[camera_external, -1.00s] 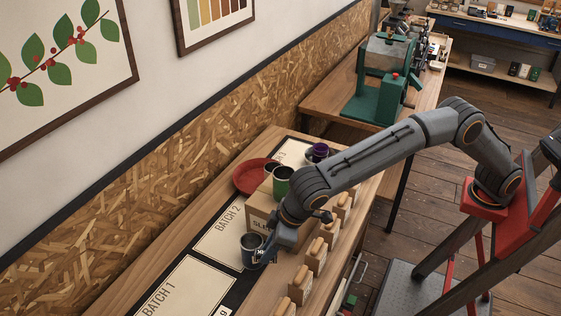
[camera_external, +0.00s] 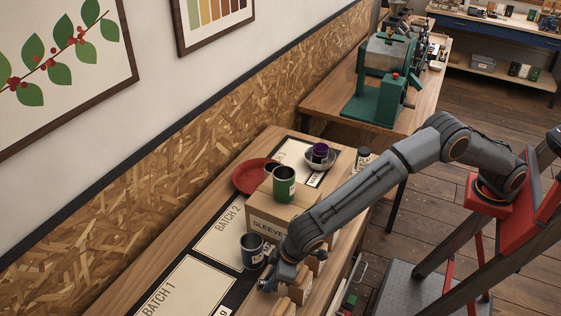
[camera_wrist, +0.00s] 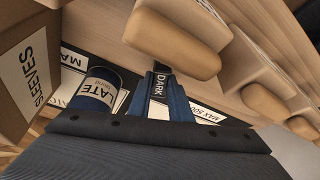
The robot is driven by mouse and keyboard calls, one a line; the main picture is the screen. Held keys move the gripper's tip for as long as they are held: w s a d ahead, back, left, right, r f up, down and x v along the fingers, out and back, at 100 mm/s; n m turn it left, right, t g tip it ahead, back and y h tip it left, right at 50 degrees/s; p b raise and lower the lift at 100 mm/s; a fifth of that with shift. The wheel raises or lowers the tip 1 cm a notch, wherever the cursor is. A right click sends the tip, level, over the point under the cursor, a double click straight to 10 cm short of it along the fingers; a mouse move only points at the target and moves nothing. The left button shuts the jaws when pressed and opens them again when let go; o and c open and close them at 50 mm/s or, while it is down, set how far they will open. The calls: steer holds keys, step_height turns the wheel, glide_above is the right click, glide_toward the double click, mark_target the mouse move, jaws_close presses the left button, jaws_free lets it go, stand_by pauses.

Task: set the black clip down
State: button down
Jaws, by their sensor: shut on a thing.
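My gripper (camera_external: 268,284) is low at the front side of the bench, just below and right of a dark blue tin (camera_external: 251,250) in the outside view. In the wrist view its fingers are shut on a small black clip (camera_wrist: 159,84) with a white "DARK" label. The clip is in front of a rounded wooden block. I cannot tell whether it touches anything below. In the outside view the clip is too small and covered to make out. The blue tin, with a label reading "LATE", also shows in the wrist view (camera_wrist: 104,78), left of the clip.
A "SLEEVES" carton (camera_external: 268,227) stands behind the tin, with a green cup (camera_external: 284,188) on top. A red plate (camera_external: 243,181) and a bowl (camera_external: 320,164) holding a purple thing are farther back. Rounded wooden blocks (camera_wrist: 172,44) line the bench front. The "BATCH 1" card (camera_external: 190,285) is bare.

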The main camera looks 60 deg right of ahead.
steer(key=shift+f, duration=1.15)
steer(key=shift+f, duration=0.15)
steer(key=c, duration=1.6)
jaws_free()
steer(key=shift+r, duration=0.45)
steer(key=b+v, duration=0.2)
steer(key=v, duration=0.9)
steer(key=shift+s+r, duration=0.2)
steer(key=shift+r, duration=0.05)
